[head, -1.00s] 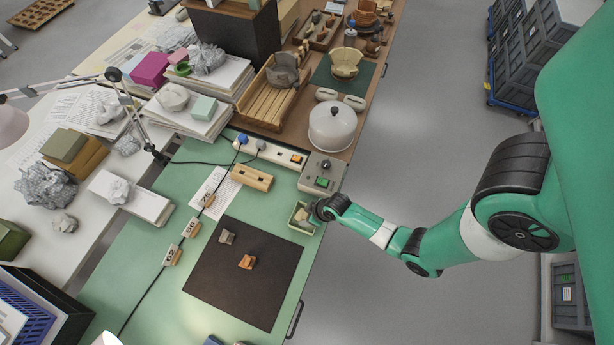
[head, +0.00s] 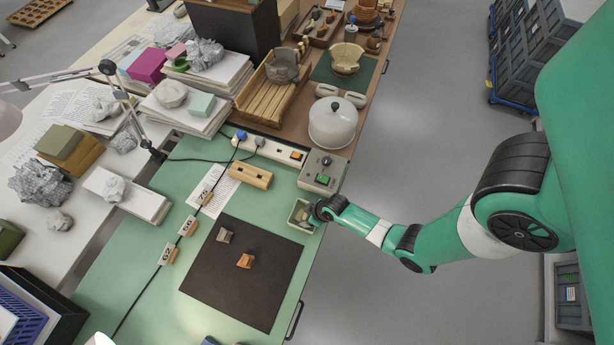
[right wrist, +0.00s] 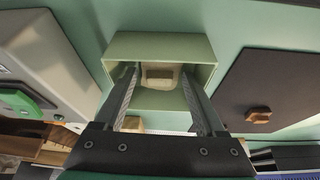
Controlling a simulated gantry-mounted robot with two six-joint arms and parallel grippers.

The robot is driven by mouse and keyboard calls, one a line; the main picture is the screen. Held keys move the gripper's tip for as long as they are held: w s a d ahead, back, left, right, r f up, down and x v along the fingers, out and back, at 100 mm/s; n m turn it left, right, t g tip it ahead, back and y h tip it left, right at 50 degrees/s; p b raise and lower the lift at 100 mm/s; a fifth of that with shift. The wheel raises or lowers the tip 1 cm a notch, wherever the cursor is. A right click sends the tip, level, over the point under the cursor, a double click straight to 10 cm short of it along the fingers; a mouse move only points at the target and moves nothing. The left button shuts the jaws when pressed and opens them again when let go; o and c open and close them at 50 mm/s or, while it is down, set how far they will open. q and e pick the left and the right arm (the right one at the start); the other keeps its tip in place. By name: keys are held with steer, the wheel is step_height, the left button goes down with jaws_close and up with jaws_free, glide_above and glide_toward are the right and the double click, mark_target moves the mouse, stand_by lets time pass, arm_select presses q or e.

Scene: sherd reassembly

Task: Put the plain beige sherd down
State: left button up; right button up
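The plain beige sherd (right wrist: 160,76) lies inside a small pale green box (right wrist: 202,47) in the right wrist view. The box (head: 293,216) stands at the right edge of the green table in the head view. My right gripper (right wrist: 159,74) reaches into the box with its fingers spread on either side of the sherd. A narrow gap seems to show beside the left finger; contact at the right finger is unclear. In the head view the right gripper (head: 312,214) is at the box, its fingertips hidden. My left gripper is not in view.
A dark mat (head: 230,295) lies left of the box with an orange sherd (head: 245,261) and a grey-beige sherd (head: 224,236). A grey control box (head: 324,168) with a green button stands just behind the green box. A power strip (head: 270,149) lies farther back.

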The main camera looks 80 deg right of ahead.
steer(key=shift+r, duration=0.1)
steer(key=shift+r+p, duration=0.4)
steer(key=shift+p, duration=0.05)
steer(key=p+v, duration=0.7)
steer(key=v, duration=0.5)
steer(key=shift+p, duration=0.35)
